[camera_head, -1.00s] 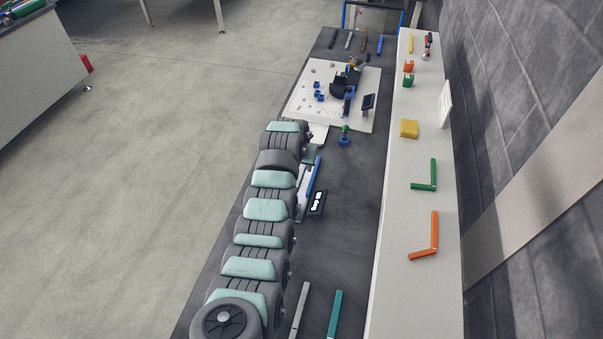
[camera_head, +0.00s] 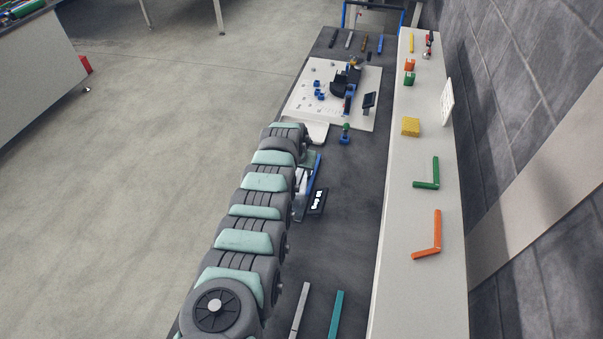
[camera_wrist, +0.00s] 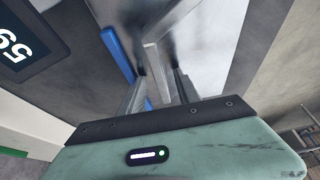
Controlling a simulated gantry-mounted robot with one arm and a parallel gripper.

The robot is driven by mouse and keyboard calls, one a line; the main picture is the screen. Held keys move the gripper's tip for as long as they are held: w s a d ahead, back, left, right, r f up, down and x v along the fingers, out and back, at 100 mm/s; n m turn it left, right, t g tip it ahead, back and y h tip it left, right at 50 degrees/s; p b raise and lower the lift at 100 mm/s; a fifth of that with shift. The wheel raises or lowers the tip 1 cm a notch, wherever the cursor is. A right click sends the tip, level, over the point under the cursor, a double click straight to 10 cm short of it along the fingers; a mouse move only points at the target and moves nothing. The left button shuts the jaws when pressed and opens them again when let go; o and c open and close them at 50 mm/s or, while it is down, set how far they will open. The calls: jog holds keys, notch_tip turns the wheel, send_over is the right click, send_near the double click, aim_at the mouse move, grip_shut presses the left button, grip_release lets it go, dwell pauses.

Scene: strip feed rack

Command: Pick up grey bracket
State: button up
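In the head view my arm hides the bracket and most of the gripper.
A blue bar (camera_wrist: 118,55) and a black display (camera_wrist: 25,42) lie left of the fingers. The pale shelf (camera_head: 402,240) at right carries a green bracket (camera_head: 428,174) and an orange bracket (camera_head: 432,238). A white board with parts (camera_head: 302,103) lies farther back.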

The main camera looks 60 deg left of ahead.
jog(key=shift+c, duration=0.5)
grip_shut()
dwell(0.8)
